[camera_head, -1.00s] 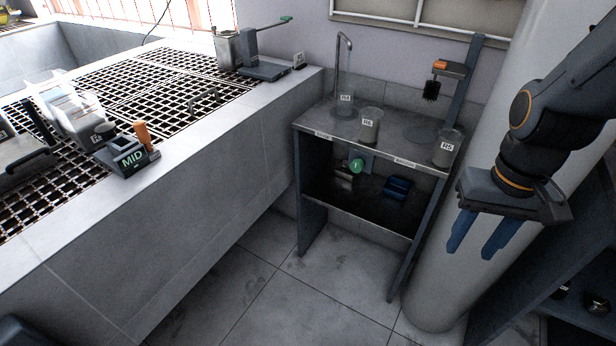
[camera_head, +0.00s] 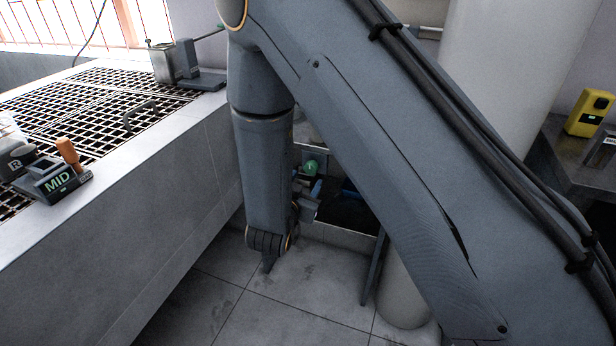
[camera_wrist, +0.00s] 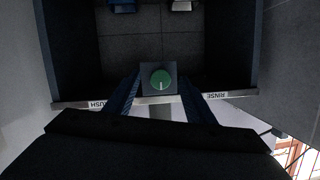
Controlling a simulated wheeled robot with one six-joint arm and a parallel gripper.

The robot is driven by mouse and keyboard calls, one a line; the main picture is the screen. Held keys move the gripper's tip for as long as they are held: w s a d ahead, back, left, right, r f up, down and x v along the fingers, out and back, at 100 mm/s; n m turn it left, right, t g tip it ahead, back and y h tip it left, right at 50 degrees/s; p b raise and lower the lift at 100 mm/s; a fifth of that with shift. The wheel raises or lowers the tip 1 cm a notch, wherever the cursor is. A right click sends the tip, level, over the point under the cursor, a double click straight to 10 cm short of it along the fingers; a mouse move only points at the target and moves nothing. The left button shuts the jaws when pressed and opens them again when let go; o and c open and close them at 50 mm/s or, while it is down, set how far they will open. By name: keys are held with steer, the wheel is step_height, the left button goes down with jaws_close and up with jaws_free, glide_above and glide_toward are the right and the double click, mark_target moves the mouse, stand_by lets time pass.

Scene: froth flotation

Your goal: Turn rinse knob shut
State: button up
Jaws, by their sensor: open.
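The round green rinse knob (camera_head: 311,167) shows beside my arm, under the rinse stand's top. In the wrist view the knob (camera_wrist: 161,79) sits on a square grey plate, with a small pale mark on its face. My gripper (camera_wrist: 160,84) is open, with one blue finger on each side of the knob in the picture. I see no contact; how far the tips are from the knob in depth is unclear. In the head view my arm hides most of the stand. An upside-down RINSE label (camera_wrist: 222,96) is on the stand's edge.
A grey counter with a black grating (camera_head: 120,92) runs along the left, bearing a MID-labelled device (camera_head: 58,180). A pale round column (camera_head: 505,65) stands behind my arm. A blue item (camera_wrist: 122,5) lies inside the stand. Floor shows in front of the stand.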

mark_target(310, 170)
steer(key=w+t, duration=0.1)
steer(key=w, duration=0.1)
steer(key=w+d+t+h, duration=0.1)
steer(key=w, duration=0.1)
steer(key=shift+w+f+t+h, duration=0.1)
steer(key=shift+w+t+h, duration=0.2)
stand_by(0.5)
steer(key=shift+c, duration=0.3)
steer(key=c, duration=1)
